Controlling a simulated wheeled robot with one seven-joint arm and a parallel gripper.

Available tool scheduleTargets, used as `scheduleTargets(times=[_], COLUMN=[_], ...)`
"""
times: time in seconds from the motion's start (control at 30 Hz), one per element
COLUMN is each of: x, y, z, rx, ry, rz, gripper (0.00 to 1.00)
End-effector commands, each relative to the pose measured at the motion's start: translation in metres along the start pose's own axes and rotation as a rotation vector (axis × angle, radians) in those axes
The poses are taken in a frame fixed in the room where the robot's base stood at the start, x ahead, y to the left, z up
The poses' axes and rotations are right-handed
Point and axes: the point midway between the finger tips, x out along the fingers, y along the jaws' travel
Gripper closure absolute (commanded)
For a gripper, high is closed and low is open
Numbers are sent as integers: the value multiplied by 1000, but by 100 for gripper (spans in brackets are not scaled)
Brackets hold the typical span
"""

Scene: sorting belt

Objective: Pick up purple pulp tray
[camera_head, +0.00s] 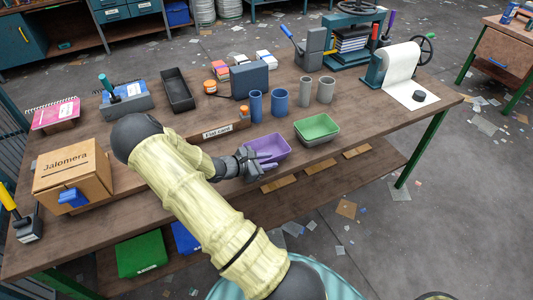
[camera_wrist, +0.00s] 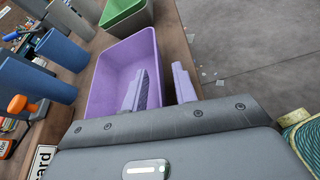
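The purple pulp tray (camera_head: 268,146) stands upright on the wooden workbench, left of the green tray. It is an open, empty box with sloping walls. In the wrist view the purple tray (camera_wrist: 118,62) fills the upper middle. My gripper (camera_head: 268,163) is at its near side. In the wrist view my gripper (camera_wrist: 160,80) is open, with one finger inside the tray and the other outside, so the tray's near wall lies between them. A gap shows between the fingers; whether either touches the wall I cannot tell.
A green tray (camera_head: 317,127) on a grey one stands close on the right. Blue tubes (camera_head: 279,102) and grey tubes (camera_head: 326,90) stand behind. A sign (camera_head: 217,131) is at the left. The bench's front edge is just before the tray.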

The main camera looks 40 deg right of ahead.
Motion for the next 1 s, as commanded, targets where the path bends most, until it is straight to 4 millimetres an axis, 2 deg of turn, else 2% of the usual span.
scheduleTargets(times=[0.33,0.47,0.83,1.0], x=[0,0,-1,-5], y=[0,0,0,3], z=[0,0,1,10], rx=[0,0,1,4], ry=[0,0,0,0], rz=[0,0,0,1], gripper=[74,99,100,100])
